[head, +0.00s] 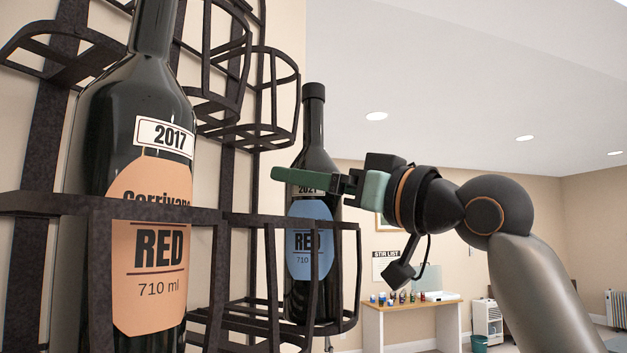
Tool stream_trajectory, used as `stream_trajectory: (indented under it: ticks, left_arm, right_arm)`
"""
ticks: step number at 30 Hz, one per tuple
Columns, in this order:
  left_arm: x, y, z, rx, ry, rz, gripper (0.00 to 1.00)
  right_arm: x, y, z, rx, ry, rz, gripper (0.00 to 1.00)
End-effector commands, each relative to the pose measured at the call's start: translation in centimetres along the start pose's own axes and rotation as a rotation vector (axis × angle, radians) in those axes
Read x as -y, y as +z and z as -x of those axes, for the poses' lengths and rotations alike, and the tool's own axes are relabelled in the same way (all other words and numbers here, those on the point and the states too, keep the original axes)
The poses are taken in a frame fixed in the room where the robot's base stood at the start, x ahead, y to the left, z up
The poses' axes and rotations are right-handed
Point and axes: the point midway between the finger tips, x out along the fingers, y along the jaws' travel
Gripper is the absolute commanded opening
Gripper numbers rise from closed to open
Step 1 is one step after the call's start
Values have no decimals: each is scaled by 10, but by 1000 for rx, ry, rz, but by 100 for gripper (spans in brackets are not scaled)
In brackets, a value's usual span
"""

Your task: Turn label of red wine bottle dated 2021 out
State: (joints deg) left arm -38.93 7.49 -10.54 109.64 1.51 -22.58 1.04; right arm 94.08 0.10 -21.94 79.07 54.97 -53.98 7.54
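The red wine bottle dated 2021 (313,155) stands upright in a black metal rack basket at the centre. Its blue label (310,240) reads RED and faces partly towards me, turned somewhat to the right. The date tag above it, ending in 21, is partly covered by my gripper. My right gripper (284,175) comes in from the right at the bottle's shoulder. One green finger crosses in front of the bottle. The other finger is not clearly seen, so I cannot tell its opening or contact. My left gripper is not in view.
A larger bottle dated 2017 (140,120) with an orange label stands close at left in its own basket. The black rack (230,217) has bars around both bottles and empty baskets above. A table (410,308) with small items stands far back. The room at right is open.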

Motion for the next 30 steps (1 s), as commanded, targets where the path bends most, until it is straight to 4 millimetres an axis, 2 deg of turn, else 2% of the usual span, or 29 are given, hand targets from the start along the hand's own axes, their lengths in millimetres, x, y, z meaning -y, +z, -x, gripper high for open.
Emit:
stream_trajectory:
  ticks: [15, 25, 26, 27, 30]
  left_arm:
    - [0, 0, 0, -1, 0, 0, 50]
    - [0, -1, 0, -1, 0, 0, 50]
    - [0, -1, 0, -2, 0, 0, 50]
    - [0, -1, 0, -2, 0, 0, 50]
    - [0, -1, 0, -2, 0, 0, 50]
  right_arm:
    - [-1, 0, -1, 2, -367, -100, 38]
    - [1, 1, 0, 0, -406, -104, 38]
    - [1, 1, 0, 1, -406, -104, 95]
    - [1, 1, 0, 1, -406, -104, 99]
    - [0, 0, 0, 0, -405, -104, 100]
